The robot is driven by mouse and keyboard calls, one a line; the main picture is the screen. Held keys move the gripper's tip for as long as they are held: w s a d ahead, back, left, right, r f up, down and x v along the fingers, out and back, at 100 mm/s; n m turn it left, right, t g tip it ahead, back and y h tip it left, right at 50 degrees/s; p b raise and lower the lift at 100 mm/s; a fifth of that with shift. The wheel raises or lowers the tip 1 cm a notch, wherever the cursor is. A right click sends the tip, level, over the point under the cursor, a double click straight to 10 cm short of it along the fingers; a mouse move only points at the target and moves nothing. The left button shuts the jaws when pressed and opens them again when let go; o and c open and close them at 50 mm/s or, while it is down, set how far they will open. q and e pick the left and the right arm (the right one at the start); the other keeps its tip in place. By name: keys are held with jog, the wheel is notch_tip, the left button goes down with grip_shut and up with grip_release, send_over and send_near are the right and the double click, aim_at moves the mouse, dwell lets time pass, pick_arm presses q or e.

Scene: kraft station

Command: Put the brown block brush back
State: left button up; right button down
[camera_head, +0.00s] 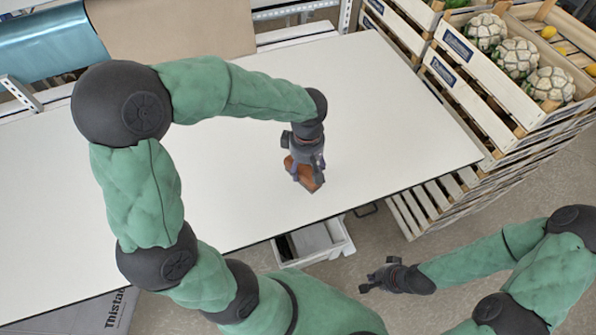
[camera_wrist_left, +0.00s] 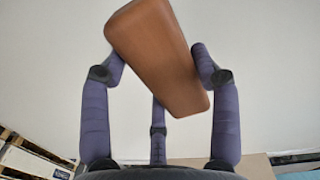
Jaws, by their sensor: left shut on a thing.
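The brown block brush (camera_head: 312,185) is in my left gripper (camera_head: 305,170), over the white table towards its front edge. In the left wrist view the brush (camera_wrist_left: 155,50) shows as a smooth brown block, tilted between the purple fingers of the left gripper (camera_wrist_left: 160,75). Its bristles are hidden, and I cannot tell whether it touches the table. My right gripper (camera_head: 370,280) is beyond the table's front edge, over the floor, with nothing visible in it. Its fingers are too small to judge.
The white table (camera_head: 400,110) is mostly clear. A white bin (camera_head: 335,248) with dark and grey contents sits below its front edge. Wooden crates (camera_head: 470,85) with cauliflowers stand at the right. Brown paper (camera_head: 185,30) and a blue roll (camera_head: 50,45) are at the back left.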

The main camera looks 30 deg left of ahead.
aim_at(299, 166)
pick_arm(q)
jog(key=a+f, duration=0.1)
jog(key=w+a+f, duration=0.1)
jog(key=f, duration=0.1)
jog(key=a+f, duration=0.1)
jog(key=shift+w+f, duration=0.35)
jog(key=shift+w, duration=0.05)
jog(key=shift+w+a+f+b, duration=0.15)
jog(key=shift+f+b, duration=0.3)
jog(key=shift+f, duration=1.1)
jog(key=shift+f, duration=0.1)
jog(key=shift+f, duration=0.1)
jog(key=o, duration=1.1)
jog(key=shift+r, duration=0.45)
notch_tip(299, 166, up, 12)
jog(key=shift+f+p, duration=0.25)
jog(key=shift+p, duration=0.65)
